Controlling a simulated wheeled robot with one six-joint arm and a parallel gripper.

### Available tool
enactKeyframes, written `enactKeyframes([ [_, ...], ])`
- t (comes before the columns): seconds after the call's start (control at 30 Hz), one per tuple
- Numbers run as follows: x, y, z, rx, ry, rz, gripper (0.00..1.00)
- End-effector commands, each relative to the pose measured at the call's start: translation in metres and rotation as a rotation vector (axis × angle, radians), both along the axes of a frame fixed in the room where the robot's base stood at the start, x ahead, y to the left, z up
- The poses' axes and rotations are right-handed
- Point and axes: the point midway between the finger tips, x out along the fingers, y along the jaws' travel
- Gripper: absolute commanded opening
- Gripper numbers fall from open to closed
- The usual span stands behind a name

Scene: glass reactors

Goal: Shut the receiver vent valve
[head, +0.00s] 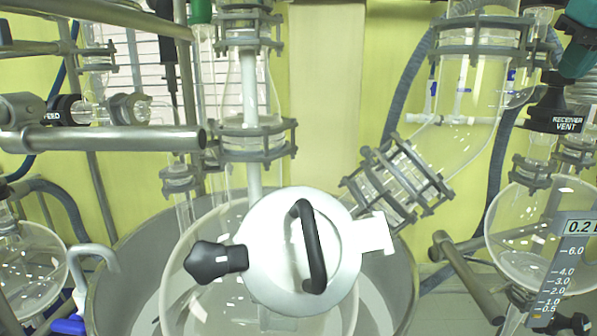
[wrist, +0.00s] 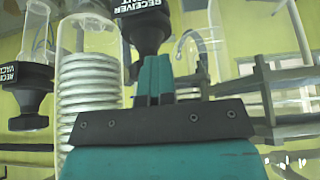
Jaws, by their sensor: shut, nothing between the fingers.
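The receiver vent valve (head: 553,110) is a black knob with a white-lettered label, above the round glass receiver (head: 535,225) at the right of the head view. In the wrist view the black vent valve (wrist: 148,32) is top centre, its label cut off by the upper edge. My gripper (wrist: 153,68) is shut and empty, its two teal fingers side by side, with their tips overlapping the valve's lower part in the picture. I cannot tell whether they touch it. In the head view part of my teal gripper (head: 575,62) shows at the right edge, just above the valve.
A second black valve (wrist: 30,95), labelled receiver vacuum, stands left in the wrist view, beside a glass coil condenser (wrist: 88,90). Metal clamps and rods (wrist: 285,75) are on the right. The reactor lid (head: 290,245) with its black handle fills the head view's lower middle.

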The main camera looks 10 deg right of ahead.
Motion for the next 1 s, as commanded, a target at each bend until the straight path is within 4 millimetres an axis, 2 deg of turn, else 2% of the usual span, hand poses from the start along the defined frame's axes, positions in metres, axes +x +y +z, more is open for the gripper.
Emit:
enactKeyframes([
  [0.27, 0.001, -0.002, -0.004, 0.008, 0.002, -0.004, 0.00],
  [0.6, -0.006, 0.003, -0.002, 0.006, 0.005, -0.005, 0.00],
  [1.0, -0.007, 0.004, 0.046, 0.002, 0.001, -0.004, 0.00],
])
